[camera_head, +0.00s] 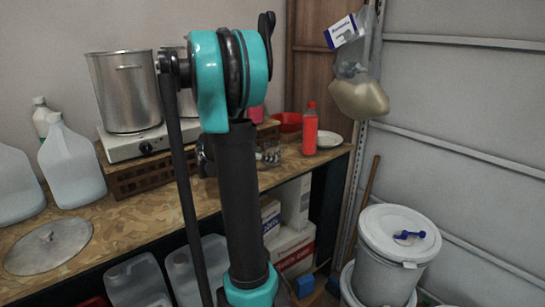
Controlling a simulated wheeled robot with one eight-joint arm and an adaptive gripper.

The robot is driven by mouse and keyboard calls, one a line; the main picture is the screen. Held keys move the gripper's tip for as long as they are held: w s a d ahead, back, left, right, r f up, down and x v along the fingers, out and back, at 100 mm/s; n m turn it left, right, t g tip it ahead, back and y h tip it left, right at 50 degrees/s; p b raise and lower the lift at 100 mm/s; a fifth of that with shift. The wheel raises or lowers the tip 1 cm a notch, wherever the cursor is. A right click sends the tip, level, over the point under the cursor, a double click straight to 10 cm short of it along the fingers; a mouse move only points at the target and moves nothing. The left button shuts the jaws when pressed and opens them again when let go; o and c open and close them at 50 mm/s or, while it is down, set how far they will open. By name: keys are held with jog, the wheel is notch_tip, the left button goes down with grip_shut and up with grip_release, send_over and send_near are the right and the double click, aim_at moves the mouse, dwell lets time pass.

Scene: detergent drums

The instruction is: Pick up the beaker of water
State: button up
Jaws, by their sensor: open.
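A clear glass beaker (272,153) stands on the wooden counter, just right of my dark arm link and left of a red bottle. It is small in the view, and its water level is hard to make out. My arm rises through the middle of the view and bends at a teal joint. A small dark part (203,158) at the left edge of the arm link looks like my gripper. It is mostly hidden behind the link; the jaws are open, apart from the beaker as far as I can tell.
A red bottle (310,130), white plate (329,139) and red bowl (287,121) stand near the beaker. A steel pot (124,92) on a hot plate (135,145) is left. White jugs (70,165) and a round lid (48,246) are farther left. White drums (398,240) stand right.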

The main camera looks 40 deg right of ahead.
jog(key=x, duration=0.4)
jog(key=shift+s+d+f, duration=0.1)
jog(key=shift+d, duration=0.05)
jog(key=c, duration=1.3)
